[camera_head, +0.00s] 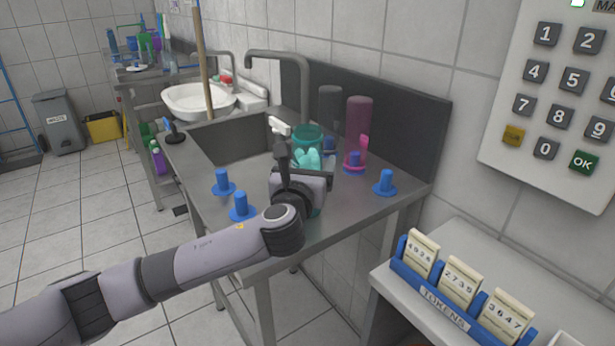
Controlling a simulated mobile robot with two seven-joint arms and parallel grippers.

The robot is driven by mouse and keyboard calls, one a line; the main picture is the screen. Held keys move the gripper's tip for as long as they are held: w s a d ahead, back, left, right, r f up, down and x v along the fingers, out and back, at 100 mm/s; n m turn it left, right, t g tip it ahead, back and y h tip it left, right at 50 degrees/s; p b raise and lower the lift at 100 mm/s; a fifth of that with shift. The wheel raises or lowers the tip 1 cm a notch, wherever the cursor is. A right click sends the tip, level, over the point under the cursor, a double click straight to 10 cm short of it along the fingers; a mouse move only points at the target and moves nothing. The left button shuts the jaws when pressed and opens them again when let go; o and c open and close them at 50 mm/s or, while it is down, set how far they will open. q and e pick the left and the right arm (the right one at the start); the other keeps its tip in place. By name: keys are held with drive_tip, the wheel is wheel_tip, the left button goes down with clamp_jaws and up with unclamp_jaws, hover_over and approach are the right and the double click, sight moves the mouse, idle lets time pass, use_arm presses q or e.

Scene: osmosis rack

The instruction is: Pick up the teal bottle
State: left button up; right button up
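The teal bottle (308,134) stands upright on the steel sink counter, to the right of the basin. Its top shows above my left gripper (304,172), and a bit of teal shows below it. My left gripper is in front of the bottle and covers its middle. The fingertips are partly hidden, so I cannot tell whether they are around the bottle, touching it or apart. A pale mint object (308,160) shows at the gripper, in front of the bottle. My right gripper is not in view.
Blue pegs (240,207) stand on the steel counter (345,205). A pink bottle (358,118) and a grey bottle (329,103) stand behind. A faucet (278,54) rises beside the basin. A keypad (560,100) and token rack (440,297) are at right.

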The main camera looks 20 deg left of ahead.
use_arm(q)
drive_tip(key=c, duration=0.8)
drive_tip(key=shift+c, duration=0.2)
